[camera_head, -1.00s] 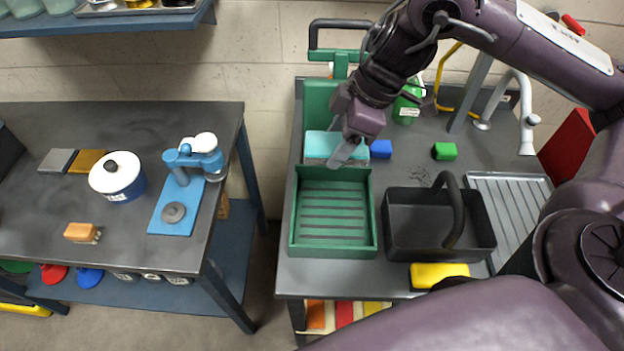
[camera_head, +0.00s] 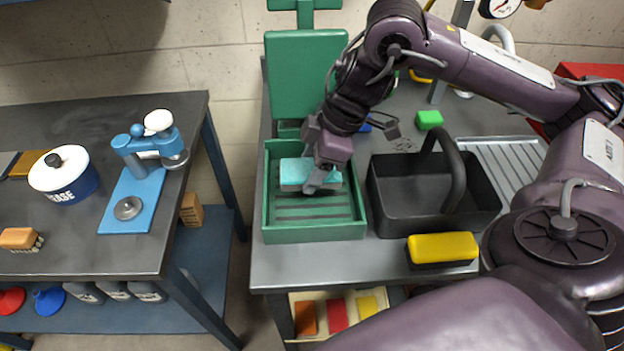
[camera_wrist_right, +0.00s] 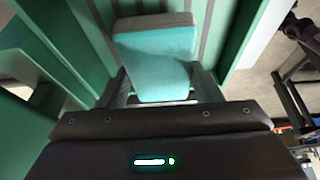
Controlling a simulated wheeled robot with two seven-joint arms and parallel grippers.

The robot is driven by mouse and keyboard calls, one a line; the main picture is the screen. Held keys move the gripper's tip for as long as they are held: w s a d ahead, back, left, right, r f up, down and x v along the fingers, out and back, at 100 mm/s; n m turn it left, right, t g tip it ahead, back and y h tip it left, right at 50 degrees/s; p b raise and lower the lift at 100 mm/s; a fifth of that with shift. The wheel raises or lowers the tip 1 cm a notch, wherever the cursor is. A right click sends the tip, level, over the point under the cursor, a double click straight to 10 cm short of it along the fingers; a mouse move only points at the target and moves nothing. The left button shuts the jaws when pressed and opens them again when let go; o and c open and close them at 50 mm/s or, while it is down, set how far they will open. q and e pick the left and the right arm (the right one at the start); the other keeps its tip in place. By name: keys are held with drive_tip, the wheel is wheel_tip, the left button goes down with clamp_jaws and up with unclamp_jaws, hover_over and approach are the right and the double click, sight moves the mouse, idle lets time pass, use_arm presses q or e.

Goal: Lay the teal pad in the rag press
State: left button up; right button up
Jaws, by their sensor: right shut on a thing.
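The teal pad (camera_head: 294,172) is inside the green tray of the rag press (camera_head: 315,233), near its back half, above or on the slatted floor; I cannot tell whether it touches. My right gripper (camera_head: 318,184) is shut on the pad. In the right wrist view the teal pad (camera_wrist_right: 157,62) sits between the two fingers (camera_wrist_right: 165,88), with the grooved green floor beyond it. The press's green lid (camera_head: 307,75) stands upright behind the tray. My left gripper is not in view.
A black basket with a raised handle (camera_head: 425,205) stands right of the tray, with a yellow sponge (camera_head: 443,246) before it. A green block (camera_head: 429,119) and a ribbed drainboard (camera_head: 505,165) lie farther back. A separate bench (camera_head: 60,245) is at the left.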

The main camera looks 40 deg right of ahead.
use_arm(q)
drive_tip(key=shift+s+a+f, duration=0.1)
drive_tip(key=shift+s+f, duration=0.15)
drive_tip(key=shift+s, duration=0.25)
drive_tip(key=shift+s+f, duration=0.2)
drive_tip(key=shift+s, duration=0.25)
use_arm(e)
drive_tip(key=shift+f, duration=1.95)
use_arm(q)
drive_tip(key=shift+b, duration=0.3)
use_arm(e)
drive_tip(key=o, duration=0.9)
drive_tip(key=shift+f, duration=0.1)
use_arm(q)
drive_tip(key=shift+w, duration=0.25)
use_arm(e)
drive_tip(key=shift+r, duration=0.3)
drive_tip(key=p+v, duration=0.1)
drive_tip(key=v, duration=0.5)
drive_tip(key=shift+d+r, duration=0.15)
drive_tip(key=shift+r, duration=0.25)
use_arm(q)
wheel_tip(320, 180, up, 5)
drive_tip(key=p, duration=0.4)
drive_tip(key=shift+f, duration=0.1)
use_arm(e)
drive_tip(key=v, duration=0.5)
drive_tip(key=shift+s, duration=0.15)
drive_tip(key=shift+f, duration=0.1)
